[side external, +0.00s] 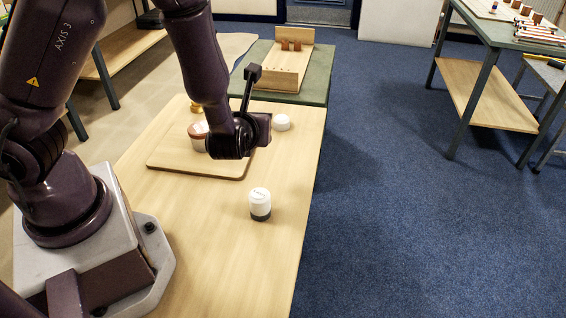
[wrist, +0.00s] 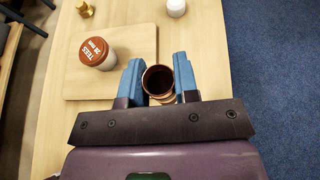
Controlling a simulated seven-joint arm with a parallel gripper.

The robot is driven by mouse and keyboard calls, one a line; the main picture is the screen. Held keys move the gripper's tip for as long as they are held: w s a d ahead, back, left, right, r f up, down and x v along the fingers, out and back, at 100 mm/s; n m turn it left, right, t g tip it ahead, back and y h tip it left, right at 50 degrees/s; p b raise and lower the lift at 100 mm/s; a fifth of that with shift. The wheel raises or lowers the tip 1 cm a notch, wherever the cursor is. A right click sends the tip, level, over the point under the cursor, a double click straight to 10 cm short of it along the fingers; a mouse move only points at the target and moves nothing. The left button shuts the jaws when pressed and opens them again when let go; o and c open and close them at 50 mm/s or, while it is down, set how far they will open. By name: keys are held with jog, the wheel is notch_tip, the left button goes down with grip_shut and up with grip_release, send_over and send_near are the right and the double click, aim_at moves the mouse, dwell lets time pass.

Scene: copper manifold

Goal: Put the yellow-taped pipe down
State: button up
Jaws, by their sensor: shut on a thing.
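My gripper (wrist: 158,62) has its two blue fingers on either side of a copper pipe piece (wrist: 158,80) in the wrist view, and it is shut on it. I look into the pipe's round, dark open end. No yellow tape shows on the part I can see, so I cannot tell whether this is the yellow-taped pipe. In the side view my gripper (side external: 240,138) is over the near right part of a wooden board (side external: 190,165). The fingers and the pipe are hidden there. I cannot tell whether the pipe touches anything below.
A brown-lidded jar marked TEES (wrist: 97,52) stands on the board, left of my gripper. A white container (side external: 282,122) and a white-and-dark one (side external: 260,205) stand on the table (side external: 225,260). A wooden rack (side external: 285,70) with copper pieces is at the back.

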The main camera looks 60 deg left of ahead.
jog(key=shift+n+g+y, duration=0.4)
jog(key=shift+n+y, duration=0.1)
jog(key=shift+y, duration=0.1)
jog(key=w+f, duration=0.3)
jog(key=w+a+f, duration=0.1)
jog(key=w+f, duration=0.2)
jog(key=w+a+f, duration=0.1)
jog(key=w+f, duration=0.1)
jog(key=w, duration=0.1)
jog(key=shift+a+f, duration=0.25)
jog(key=shift+f, duration=0.15)
jog(key=shift+w+f, duration=0.15)
jog(key=shift+f, duration=0.05)
jog(key=shift+w+f, duration=0.2)
jog(key=shift+f, duration=1.5)
jog(key=shift+f, duration=0.15)
jog(key=o, duration=0.9)
